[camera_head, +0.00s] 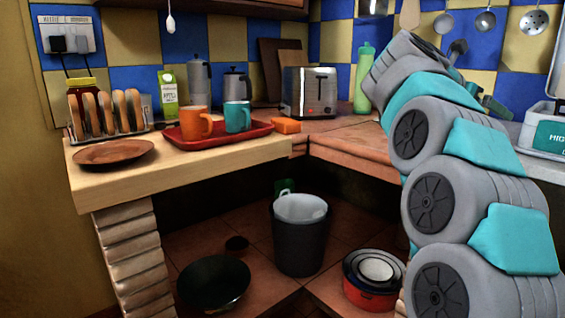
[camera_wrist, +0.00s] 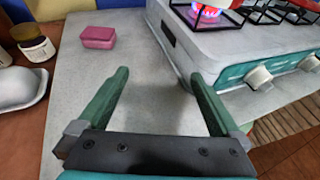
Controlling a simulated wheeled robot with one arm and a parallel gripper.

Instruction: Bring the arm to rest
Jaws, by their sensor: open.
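My gripper (camera_wrist: 160,100) shows in the wrist view with its two green fingers spread wide. Nothing is between the fingers. It is over a light grey counter top (camera_wrist: 145,65), beside a stove. In the head view my grey and teal arm rises along the right side and bends near the top; the gripper there is mostly hidden behind the arm.
A stove (camera_wrist: 225,40) with a lit burner is right of the gripper. A pink block (camera_wrist: 98,37) lies on the counter ahead. A white dish (camera_wrist: 20,88) is at left. The head view shows a red tray (camera_head: 218,136), a toaster (camera_head: 309,92) and a bin (camera_head: 299,235).

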